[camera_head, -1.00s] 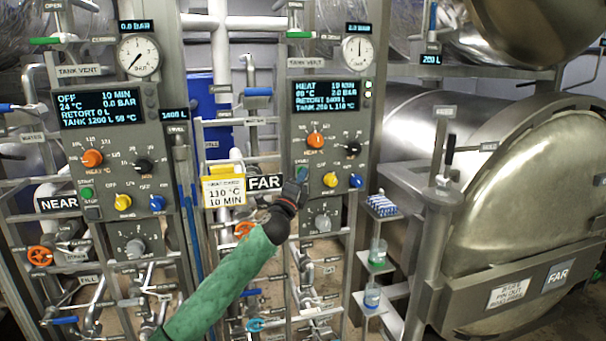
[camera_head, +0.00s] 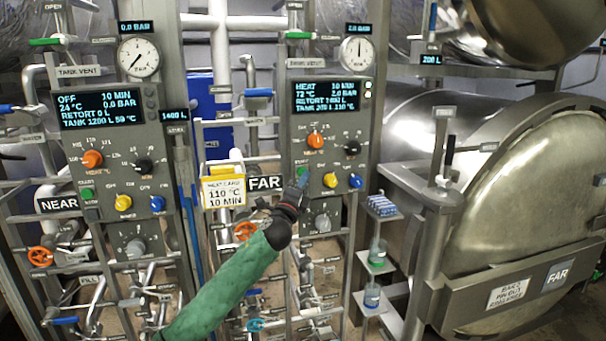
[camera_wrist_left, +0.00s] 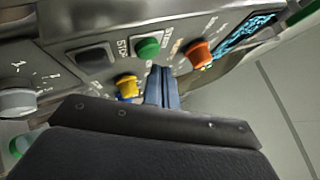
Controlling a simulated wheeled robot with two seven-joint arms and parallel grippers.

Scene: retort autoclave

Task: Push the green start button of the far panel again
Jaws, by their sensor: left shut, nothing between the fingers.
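The far panel (camera_head: 327,190) is a grey control box with a lit display (camera_head: 329,95) reading HEAT, 10 MIN, 72 °C. Its green start button (camera_wrist_left: 148,48) shows clearly in the left wrist view, beside a black stop button (camera_wrist_left: 91,58). In the head view my gripper largely hides the green button. My left gripper (camera_head: 303,180) is in front of the far panel's lower left part, its fingers shut and empty. In the left wrist view the blue fingertips (camera_wrist_left: 162,86) are just below the green button and look apart from it. My right gripper is not in view.
Orange (camera_head: 316,141), yellow (camera_head: 330,180) and blue (camera_head: 356,181) knobs sit close to the fingers. The near panel (camera_head: 110,175) stands to the left, with a yellow-framed heat card (camera_head: 223,190) between. Pipes and valves lie below. The far retort door (camera_head: 535,205) is at right.

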